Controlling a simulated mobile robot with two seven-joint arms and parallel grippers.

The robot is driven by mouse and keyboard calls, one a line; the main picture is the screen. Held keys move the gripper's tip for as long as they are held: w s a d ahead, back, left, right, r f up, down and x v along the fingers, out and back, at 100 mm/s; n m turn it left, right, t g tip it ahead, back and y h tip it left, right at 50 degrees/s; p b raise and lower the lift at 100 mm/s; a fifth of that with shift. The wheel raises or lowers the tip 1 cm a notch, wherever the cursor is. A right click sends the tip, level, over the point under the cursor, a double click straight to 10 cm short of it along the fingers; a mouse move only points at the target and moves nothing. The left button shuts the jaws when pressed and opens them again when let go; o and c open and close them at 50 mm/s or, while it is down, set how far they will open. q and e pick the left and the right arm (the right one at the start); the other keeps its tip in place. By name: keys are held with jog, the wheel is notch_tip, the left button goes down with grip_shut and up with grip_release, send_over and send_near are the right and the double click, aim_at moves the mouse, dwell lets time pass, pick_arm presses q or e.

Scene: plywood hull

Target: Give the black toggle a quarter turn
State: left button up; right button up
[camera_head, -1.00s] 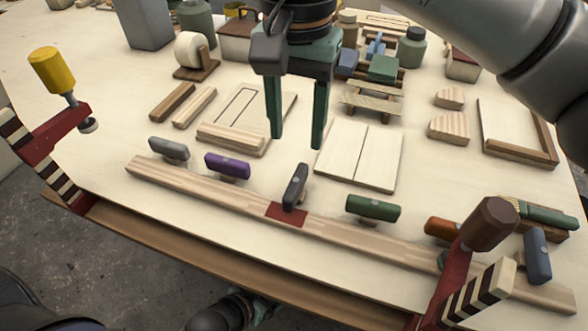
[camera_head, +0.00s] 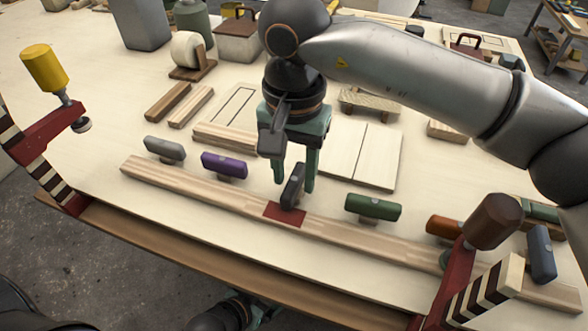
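The black toggle (camera_head: 293,187) stands on the wooden rail (camera_head: 345,232) behind a red patch (camera_head: 285,213). Its long side points across the rail, unlike the toggles beside it. My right gripper (camera_head: 294,186) comes down from above, its two green fingers apart. One fingertip shows to the left of the black toggle and the other to its right. I cannot tell whether either finger touches it. My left gripper (camera_head: 262,312) shows only in part at the bottom edge, low in front of the table, its fingers unclear.
Grey (camera_head: 165,149) and purple (camera_head: 224,164) toggles stand left of the black one; green (camera_head: 373,207), orange (camera_head: 443,227) and blue-grey (camera_head: 541,254) ones stand right. Clamps with yellow (camera_head: 44,67) and brown (camera_head: 493,221) handles rise at both ends. Wooden boards (camera_head: 358,153) lie behind.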

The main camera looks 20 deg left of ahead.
grip_shut()
jog(key=shift+m, duration=0.3)
dwell(0.3)
jog(key=m+b, duration=0.1)
jog(key=m, duration=0.1)
jog(key=shift+m, duration=0.3)
jog(key=m+b, duration=0.1)
jog(key=m, duration=0.9)
jog(key=shift+b, duration=0.35)
jog(key=m, duration=0.3)
jog(key=shift+m+b, duration=0.35)
jog(key=shift+m, duration=0.35)
jog(key=shift+r, duration=0.1)
